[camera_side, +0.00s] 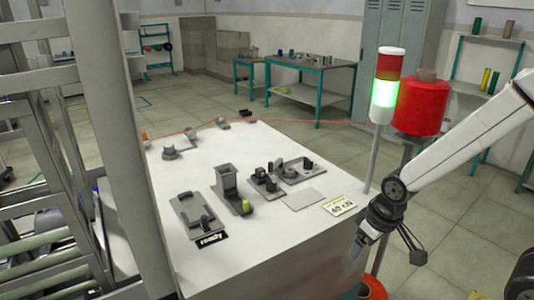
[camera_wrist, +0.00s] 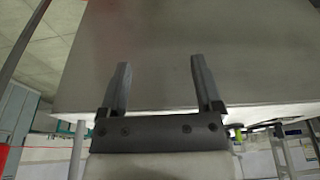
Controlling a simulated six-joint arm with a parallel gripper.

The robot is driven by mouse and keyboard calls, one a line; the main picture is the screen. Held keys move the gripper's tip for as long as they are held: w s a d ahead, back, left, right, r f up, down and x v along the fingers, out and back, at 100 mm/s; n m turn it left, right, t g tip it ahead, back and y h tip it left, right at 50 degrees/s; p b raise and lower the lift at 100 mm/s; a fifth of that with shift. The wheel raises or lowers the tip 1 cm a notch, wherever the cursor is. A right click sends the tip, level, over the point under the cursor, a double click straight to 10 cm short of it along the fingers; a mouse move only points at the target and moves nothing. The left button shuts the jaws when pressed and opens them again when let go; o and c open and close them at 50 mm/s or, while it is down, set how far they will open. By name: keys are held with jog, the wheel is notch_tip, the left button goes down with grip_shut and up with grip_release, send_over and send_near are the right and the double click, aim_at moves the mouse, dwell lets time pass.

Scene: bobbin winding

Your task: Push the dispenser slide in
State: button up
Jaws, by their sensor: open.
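The dispenser appears to be the tall grey box (camera_side: 227,181) standing on the white table in the side view. A yellow-green piece (camera_side: 246,206) sits low at its front. The slide cannot be made out clearly at this size. My gripper (camera_side: 388,250) is off the table's right front corner, well to the right of the dispenser and apart from it. In the wrist view my gripper (camera_wrist: 160,62) has its two fingers spread with nothing between them. Neither the dispenser nor its slide shows in the wrist view.
The white table (camera_side: 290,245) has clear room at its front. A grey fixture (camera_side: 194,215) stands left of the dispenser, and fixtures with dark parts (camera_side: 267,183) stand right of it. A signal tower (camera_side: 384,88) and red spool (camera_side: 421,108) stand near my arm. A red thread crosses behind.

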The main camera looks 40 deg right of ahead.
jog(key=c, duration=0.5)
jog(key=shift+w+r, duration=0.15)
jog(key=shift+w, duration=0.05)
jog(key=w+a+r+g, duration=0.1)
jog(key=w+a+r, duration=0.1)
jog(key=w, duration=0.1)
jog(key=w+a+r+m, duration=0.1)
jog(key=w+a+r, duration=0.1)
jog(key=w, duration=0.2)
jog(key=w+a+r+m+g, duration=0.1)
jog(key=w+r, duration=0.2)
jog(key=shift+w+a+r+g, duration=0.1)
jog(key=shift+w+a+g, duration=0.1)
jog(key=shift+a+g, duration=0.15)
jog(key=w+a+r, duration=0.1)
jog(key=w+a, duration=0.2)
jog(key=w, duration=0.1)
jog(key=w+a+r+n, duration=0.1)
jog(key=w+a+r, duration=0.1)
jog(key=w+a, duration=0.1)
jog(key=w+a+r+n, duration=0.1)
jog(key=w+a+r, duration=0.1)
jog(key=w, duration=0.3)
jog(key=shift+a+r, duration=0.2)
jog(key=shift+a, duration=0.4)
